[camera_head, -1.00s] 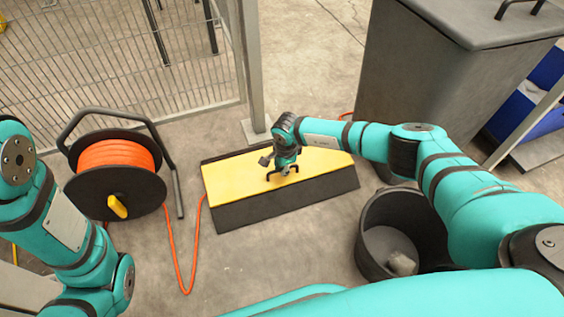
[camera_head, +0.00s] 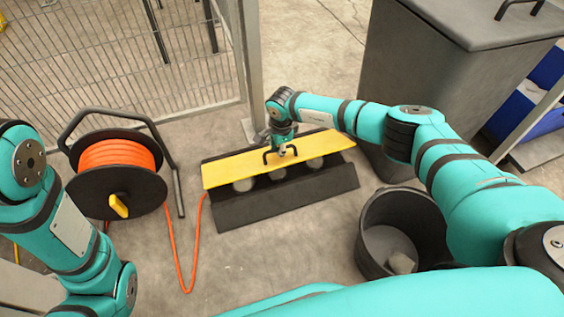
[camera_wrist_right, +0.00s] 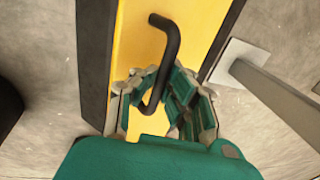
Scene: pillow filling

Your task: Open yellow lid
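The yellow lid (camera_head: 230,170) of a long black box (camera_head: 290,200) is tilted up, and its front edge stands clear of the box. A black bar handle (camera_wrist_right: 168,40) is fixed on the lid. My right gripper (camera_head: 282,150) is at this handle; in the right wrist view its fingers (camera_wrist_right: 158,88) lie on both sides of the bar and are closed on it. Several round grey things (camera_head: 277,172) show in the opening under the lid. My left arm comes in at the left edge, but its gripper is out of view.
A reel with orange cable (camera_head: 118,155) stands left of the box, and its cable runs over the floor. A black bucket (camera_head: 370,235) stands at the right, a large grey bin (camera_head: 440,80) behind it. A fence post (camera_head: 252,60) rises just behind the box.

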